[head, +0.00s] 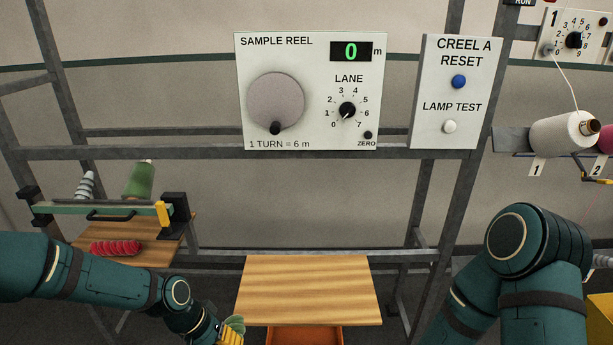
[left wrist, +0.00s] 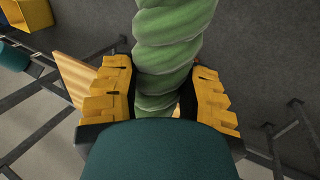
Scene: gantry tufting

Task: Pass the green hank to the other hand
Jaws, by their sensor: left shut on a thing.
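The green hank (left wrist: 170,50) is a twisted, ropelike bundle. In the left wrist view it stands between the two yellow fingers of my left gripper (left wrist: 165,98), which is shut on it. Its far end runs out of the top of that view. In the head view my left gripper (head: 229,333) is at the bottom edge, left of the small wooden table, and only a bit of the green hank (head: 237,320) shows there. My right arm is at the right of the head view, but its gripper is out of the picture.
A small wooden table (head: 310,290) is bare in the middle. At the left, a red hank (head: 115,248) lies on a wooden bench (head: 160,252) near a green cone (head: 140,180). A sample reel panel (head: 310,60) and a creel reset panel (head: 457,90) hang on the grey frame.

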